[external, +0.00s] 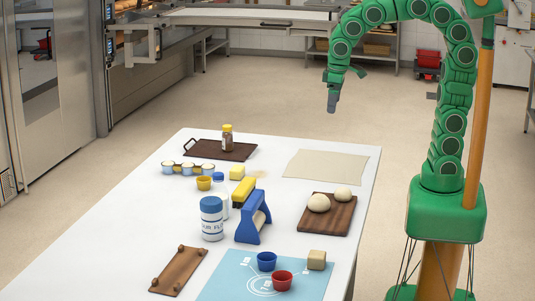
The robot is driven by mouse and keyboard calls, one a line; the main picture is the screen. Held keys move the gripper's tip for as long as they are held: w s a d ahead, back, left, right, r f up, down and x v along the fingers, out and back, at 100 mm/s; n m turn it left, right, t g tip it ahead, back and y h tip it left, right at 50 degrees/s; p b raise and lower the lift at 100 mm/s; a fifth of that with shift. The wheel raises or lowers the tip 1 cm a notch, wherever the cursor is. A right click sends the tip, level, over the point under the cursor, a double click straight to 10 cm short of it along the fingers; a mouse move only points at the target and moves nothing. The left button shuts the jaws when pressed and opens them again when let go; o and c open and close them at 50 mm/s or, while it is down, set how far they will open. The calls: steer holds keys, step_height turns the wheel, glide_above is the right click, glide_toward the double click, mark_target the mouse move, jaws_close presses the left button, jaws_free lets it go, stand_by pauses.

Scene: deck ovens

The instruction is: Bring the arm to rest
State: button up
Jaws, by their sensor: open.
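My green arm arches over from its base at the right of the external view. My gripper (345,88) hangs in the air beyond the far edge of the table, clear of everything on it. Its two fingers point down and away from each other, open, with nothing between them.
The white table (130,231) holds a dark tray (205,149) with a jar, several cups, a flour tub (212,219), a blue-and-yellow tool (251,219), a board with dough (341,217), and a blue mat (225,283) with two cups. Ovens stand at left; the floor around my gripper is open.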

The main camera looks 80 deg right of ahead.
steer(key=s+d+f+g, duration=0.1)
steer(key=s+d+f, duration=0.1)
steer(key=s, duration=0.5)
steer(key=s+d+f+g, duration=0.1)
steer(key=s+d+f, duration=0.1)
steer(key=s, duration=0.6)
steer(key=s+d+f, duration=0.2)
steer(key=s+f, duration=0.1)
steer(key=s, duration=0.5)
steer(key=shift+g+y, duration=0.4)
